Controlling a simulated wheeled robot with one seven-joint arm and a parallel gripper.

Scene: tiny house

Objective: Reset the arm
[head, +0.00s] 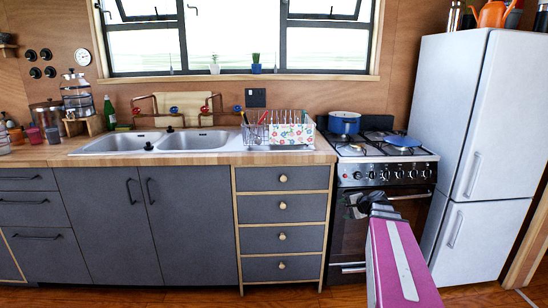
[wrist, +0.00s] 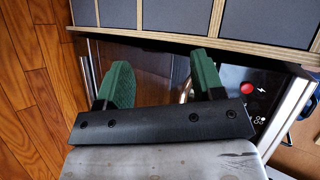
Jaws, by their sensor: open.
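My gripper (head: 372,203) is in front of the oven (head: 350,236) in the head view, at the end of my magenta arm, which rises from the lower right. In the wrist view, the two green fingers of my gripper (wrist: 159,60) are spread apart with nothing between them. The dark, glossy oven front (wrist: 152,66) shows behind the fingers. In the head view, the fingers are small and dark, and their distance from the oven door is hard to judge.
The stove top holds a blue pot (head: 344,123). Grey drawers (head: 282,207) stand left of the oven and a white fridge (head: 478,130) right of it. The counter has a double sink (head: 185,141) and a dish rack (head: 290,134). Wooden floor (wrist: 30,75) is clear in the wrist view.

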